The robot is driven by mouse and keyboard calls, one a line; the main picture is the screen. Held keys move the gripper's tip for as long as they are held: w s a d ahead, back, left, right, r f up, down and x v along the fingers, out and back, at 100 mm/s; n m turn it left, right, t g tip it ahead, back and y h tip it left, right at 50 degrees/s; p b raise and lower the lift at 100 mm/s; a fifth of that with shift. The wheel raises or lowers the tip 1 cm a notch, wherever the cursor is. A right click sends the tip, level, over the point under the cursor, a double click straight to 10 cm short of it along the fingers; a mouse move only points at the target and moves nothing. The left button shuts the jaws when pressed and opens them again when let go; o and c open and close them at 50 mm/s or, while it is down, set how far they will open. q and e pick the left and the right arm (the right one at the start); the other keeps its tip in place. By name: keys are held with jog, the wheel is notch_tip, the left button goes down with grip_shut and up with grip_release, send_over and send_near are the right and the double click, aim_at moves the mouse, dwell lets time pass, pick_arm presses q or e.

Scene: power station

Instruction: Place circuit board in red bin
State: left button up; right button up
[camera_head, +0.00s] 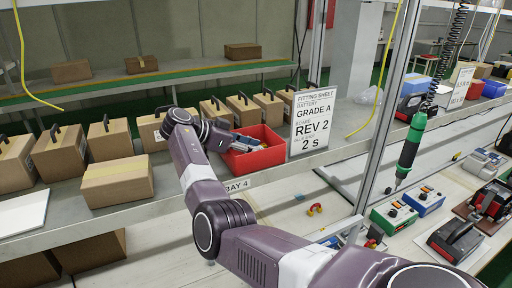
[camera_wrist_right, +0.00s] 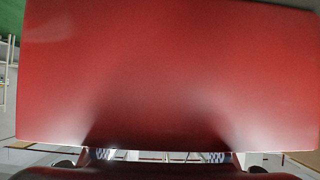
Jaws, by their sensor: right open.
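The red bin (camera_head: 268,158) stands on the grey shelf, left of the fitting sheet sign. My right arm reaches across the shelf to it, and my right gripper (camera_head: 246,143) is at the bin's opening, partly hidden by my own wrist. In the right wrist view a plain red surface of the bin (camera_wrist_right: 165,70) fills most of the picture. The fingertips of my right gripper (camera_wrist_right: 157,156) show apart at the bottom edge, with nothing seen between them. I cannot make out a circuit board in either view. My left gripper is not in view.
Several cardboard boxes (camera_head: 117,183) with black handles line the shelf left of and behind the bin. The sign (camera_head: 317,122) stands close to its right. A green hanging screwdriver (camera_head: 410,147) and several devices (camera_head: 455,240) are on the right bench. Bare shelf lies further right.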

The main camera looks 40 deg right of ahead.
jog(key=b+v, duration=0.3)
jog(key=v, duration=0.1)
jog(key=shift+w+a, duration=0.15)
jog(key=shift+a, duration=0.05)
jog(key=b+v, duration=0.1)
jog(key=v, duration=0.5)
jog(key=shift+a+r+b, duration=0.15)
jog(key=shift+r+b, duration=0.05)
jog(key=shift+b, duration=0.15)
jog(key=shift+a+r, duration=0.35)
jog(key=shift+a, duration=0.1)
jog(key=shift+w, duration=0.1)
